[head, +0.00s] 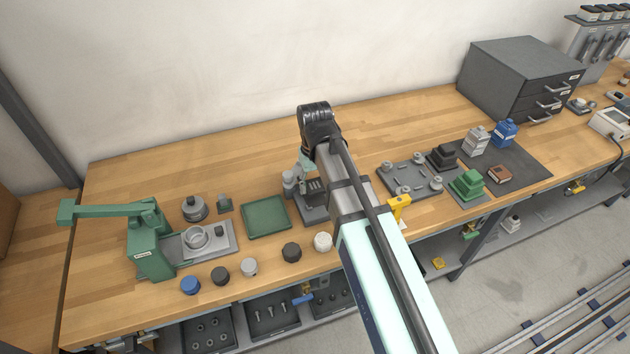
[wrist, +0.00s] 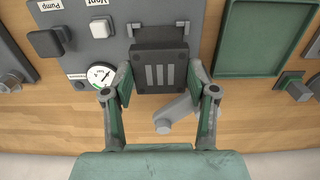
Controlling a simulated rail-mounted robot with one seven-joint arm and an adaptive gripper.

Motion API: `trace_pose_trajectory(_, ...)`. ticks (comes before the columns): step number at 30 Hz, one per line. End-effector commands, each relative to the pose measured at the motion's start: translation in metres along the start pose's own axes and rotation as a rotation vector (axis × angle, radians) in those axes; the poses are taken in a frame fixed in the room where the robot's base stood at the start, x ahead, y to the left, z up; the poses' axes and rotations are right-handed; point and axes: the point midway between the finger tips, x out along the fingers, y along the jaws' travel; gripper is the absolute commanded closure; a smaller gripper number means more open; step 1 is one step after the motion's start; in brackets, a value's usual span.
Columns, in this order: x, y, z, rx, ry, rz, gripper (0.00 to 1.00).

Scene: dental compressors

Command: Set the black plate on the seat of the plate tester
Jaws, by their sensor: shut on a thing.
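The black plate (wrist: 160,72), a dark square piece with three pale bars, sits between my gripper's (wrist: 160,88) two green-padded fingers, which are shut on it. The plate tester (wrist: 105,45) is a grey panel with a gauge and Pump and Vent labels. The plate overlaps its edge in the wrist view; whether it touches the seat cannot be told, and the seat is hidden. A grey lever with a round end (wrist: 175,112) lies just beyond the plate. In the head view the tester (head: 312,208) is partly hidden by my arm.
A green tray (head: 246,232) lies beside the tester. A green press (head: 150,245) stands at the left. Several round caps line the front, including a blue one (head: 190,285) and a white one (head: 323,241). A grey parts board (head: 396,188) lies to the right.

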Motion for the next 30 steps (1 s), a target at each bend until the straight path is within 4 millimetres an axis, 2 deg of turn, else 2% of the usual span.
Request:
trace_pose_trajectory(1, 0.009, 0.000, 0.000, 0.000, 0.000, 0.000, 0.81)
trace_pose_trajectory(6, 0.019, 0.000, 0.000, 0.000, 0.001, 0.000, 0.81)
trace_pose_trajectory(30, 0.023, 0.000, 0.001, 0.000, 0.000, 0.000, 0.81)
